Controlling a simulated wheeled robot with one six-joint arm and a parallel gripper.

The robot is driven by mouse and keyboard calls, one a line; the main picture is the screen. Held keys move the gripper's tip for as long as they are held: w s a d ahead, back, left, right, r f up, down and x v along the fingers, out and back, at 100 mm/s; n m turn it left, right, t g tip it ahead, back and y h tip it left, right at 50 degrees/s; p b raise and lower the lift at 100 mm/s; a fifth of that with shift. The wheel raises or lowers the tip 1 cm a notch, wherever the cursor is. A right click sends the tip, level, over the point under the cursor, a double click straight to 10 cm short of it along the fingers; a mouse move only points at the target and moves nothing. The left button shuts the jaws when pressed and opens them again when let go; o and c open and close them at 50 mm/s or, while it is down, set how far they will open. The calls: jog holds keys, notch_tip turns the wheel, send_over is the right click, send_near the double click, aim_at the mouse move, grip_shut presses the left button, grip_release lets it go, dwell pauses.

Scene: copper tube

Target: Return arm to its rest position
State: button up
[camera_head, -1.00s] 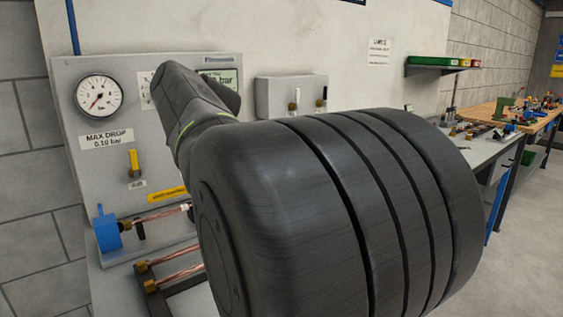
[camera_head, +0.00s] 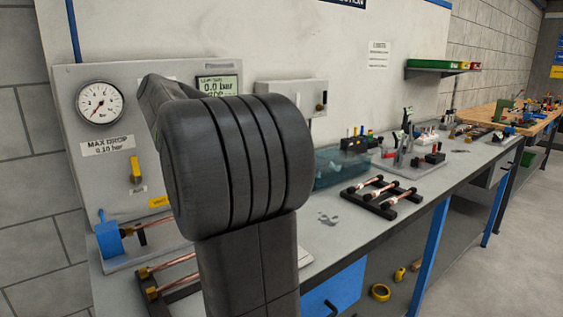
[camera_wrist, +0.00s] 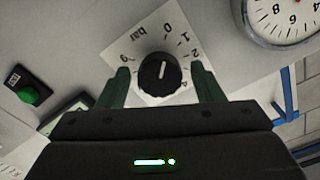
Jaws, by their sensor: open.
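My gripper is hidden there behind the arm.
Copper tubes lie on a black rack (camera_head: 385,205) on the bench, with a teal bin (camera_head: 335,168) behind. The floor (camera_head: 480,285) at right is clear.

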jog(key=shift+d+f+m+p, duration=0.1)
jog(key=shift+m+p, duration=4.55)
jog(key=shift+m, duration=4.15)
jog(key=shift+s, duration=0.1)
